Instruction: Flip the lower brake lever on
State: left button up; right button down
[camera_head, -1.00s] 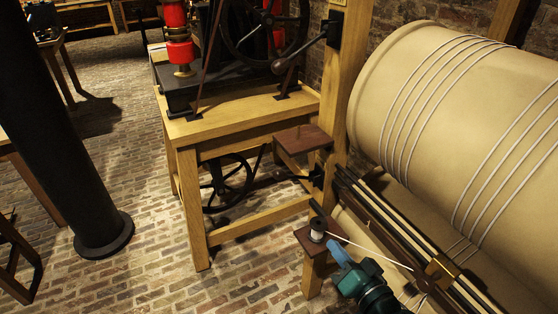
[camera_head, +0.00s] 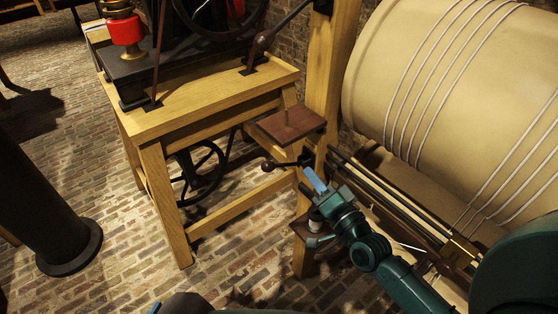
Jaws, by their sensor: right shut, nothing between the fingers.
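The lower brake lever (camera_head: 284,165) is a short dark lever with a round black knob, mounted low on the wooden post (camera_head: 327,85) and sticking out to the left. My right gripper (camera_head: 314,179) is shut and empty. Its blue fingertips are close to the right end of the lever, just below its mount; I cannot tell whether they touch. A second, upper lever (camera_head: 283,25) with a dark knob sits higher on the same post. At the bottom edge, a small blue tip (camera_head: 154,308) of what seems to be my left gripper shows; the remainder is cut off.
A wooden bench (camera_head: 190,120) carries a black machine base with red parts. A brown wooden shelf (camera_head: 290,124) lies just above the lower lever. The large rope-wound drum (camera_head: 450,70) and its rails fill the right. A black column (camera_head: 40,215) stands left on open brick floor.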

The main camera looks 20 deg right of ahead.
jog(key=r, duration=0.1)
send_over(281, 164)
jog(key=s+d, duration=0.1)
jog(key=d, duration=0.1)
pick_arm(q)
jog(key=shift+s+a+p, duration=0.1)
jog(key=shift+a+p, duration=0.05)
jog(key=shift+p, duration=0.4)
pick_arm(e)
jog(key=shift+s+a+f, duration=0.35)
jog(key=shift+a+f, duration=0.25)
jog(key=shift+a, duration=0.15)
jog(key=shift+s+a+f, duration=0.35)
jog(key=shift+a+f, duration=0.2)
jog(key=shift+a, duration=0.15)
